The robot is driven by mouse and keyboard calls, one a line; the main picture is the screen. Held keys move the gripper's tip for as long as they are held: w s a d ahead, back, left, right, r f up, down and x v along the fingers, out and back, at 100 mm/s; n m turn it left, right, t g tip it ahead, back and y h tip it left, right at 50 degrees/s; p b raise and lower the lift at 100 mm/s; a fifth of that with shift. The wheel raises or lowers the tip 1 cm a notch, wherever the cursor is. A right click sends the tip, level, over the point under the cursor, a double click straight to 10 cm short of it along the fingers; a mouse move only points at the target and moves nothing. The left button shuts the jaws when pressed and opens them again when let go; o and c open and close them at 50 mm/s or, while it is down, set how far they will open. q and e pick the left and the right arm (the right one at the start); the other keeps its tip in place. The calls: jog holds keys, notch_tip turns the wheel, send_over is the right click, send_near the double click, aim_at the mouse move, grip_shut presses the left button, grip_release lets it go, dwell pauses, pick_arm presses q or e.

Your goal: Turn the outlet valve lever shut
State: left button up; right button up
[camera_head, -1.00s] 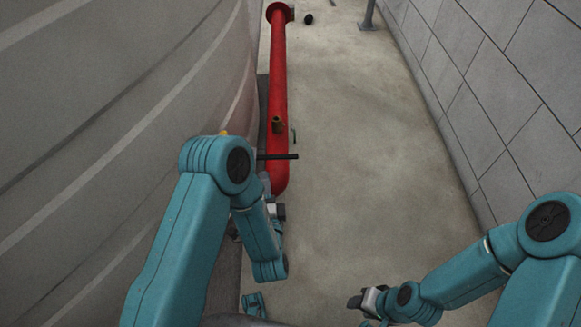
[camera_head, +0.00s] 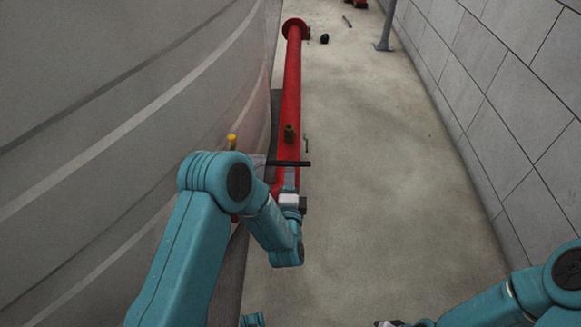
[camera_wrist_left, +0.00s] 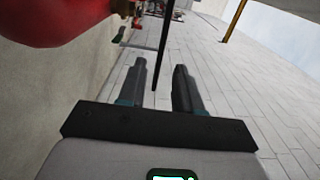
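A black bar-shaped lever (camera_head: 290,163) lies across the red pipe (camera_head: 291,90) near its close end in the head view. In the left wrist view the dark bar (camera_wrist_left: 163,45) runs down the picture, its near end showing between the two fingers. My left gripper (camera_head: 290,183) is just on the near side of the lever. In the left wrist view my left gripper (camera_wrist_left: 161,75) is open, with a clear gap between its fingers and no visible grip on the bar. My right gripper (camera_head: 386,323) barely shows at the bottom edge; its fingers cannot be made out.
A large grey curved wall (camera_head: 110,100) stands close on the left, with a yellow-topped part (camera_head: 232,138) beside it. A grey block wall (camera_head: 510,110) bounds the right. The concrete floor (camera_head: 390,170) between is largely clear.

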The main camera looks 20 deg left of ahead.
aim_at(290, 163)
pick_arm(q)
jog(key=b+x, duration=0.1)
jog(key=x, duration=0.5)
jog(key=shift+w, duration=0.1)
grip_shut()
